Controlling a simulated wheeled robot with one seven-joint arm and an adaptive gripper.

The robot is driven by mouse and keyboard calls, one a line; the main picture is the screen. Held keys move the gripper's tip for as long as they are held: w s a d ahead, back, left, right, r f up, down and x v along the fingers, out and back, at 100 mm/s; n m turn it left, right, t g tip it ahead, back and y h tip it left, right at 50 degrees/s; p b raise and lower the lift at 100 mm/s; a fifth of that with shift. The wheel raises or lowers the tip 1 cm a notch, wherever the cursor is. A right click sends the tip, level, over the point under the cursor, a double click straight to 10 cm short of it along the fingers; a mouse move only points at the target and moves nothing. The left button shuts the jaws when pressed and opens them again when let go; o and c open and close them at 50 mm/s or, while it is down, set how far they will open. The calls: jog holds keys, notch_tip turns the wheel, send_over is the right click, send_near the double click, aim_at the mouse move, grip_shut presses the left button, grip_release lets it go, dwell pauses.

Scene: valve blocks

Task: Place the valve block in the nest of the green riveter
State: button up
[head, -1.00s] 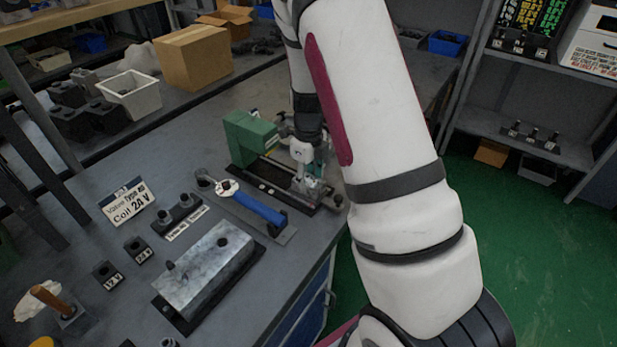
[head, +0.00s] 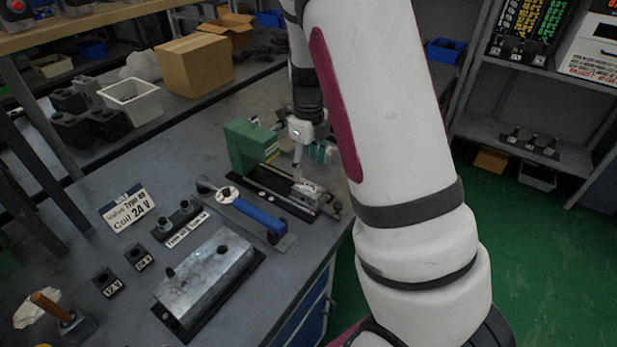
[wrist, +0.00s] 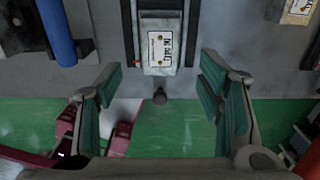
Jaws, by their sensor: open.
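The green riveter (head: 243,147) stands on the bench with a dark base rail (head: 262,187) running toward the bench's front edge. A metallic valve block (head: 308,189) sits at the near end of that rail. In the wrist view the block (wrist: 158,62) shows a white label and lies on the dark rail, seemingly in the nest; its exact seating cannot be told. My gripper (wrist: 162,90) is open, its teal pads apart on either side, with nothing between them. In the head view my gripper (head: 308,165) is above the block, partly hidden by my arm.
A blue-handled tool (head: 258,213) lies left of the riveter, and a grey metal block (head: 205,277) lies nearer. A dark round knob (wrist: 160,97) sits past the rail's end. Shelving (head: 530,110) stands at the right.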

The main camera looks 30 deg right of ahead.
jog(key=s+a+r+n+t+y, duration=0.1)
jog(key=s+a+r+n, duration=0.4)
jog(key=r+n, duration=0.25)
jog(key=s+a+r+n+t, duration=0.1)
jog(key=s+a+r+n, duration=0.4)
jog(key=r+n, duration=0.3)
jog(key=s+a+r+n+t, duration=0.1)
jog(key=s+a+r+n, duration=0.1)
jog(key=s+n, duration=0.5)
jog(key=s+a+r+n+t+h, duration=0.1)
jog(key=s+a+r+n, duration=0.1)
jog(key=s+n, duration=0.6)
jog(key=shift+s+a+r+n, duration=0.2)
jog(key=shift+r+n, duration=0.05)
jog(key=shift+n, duration=0.3)
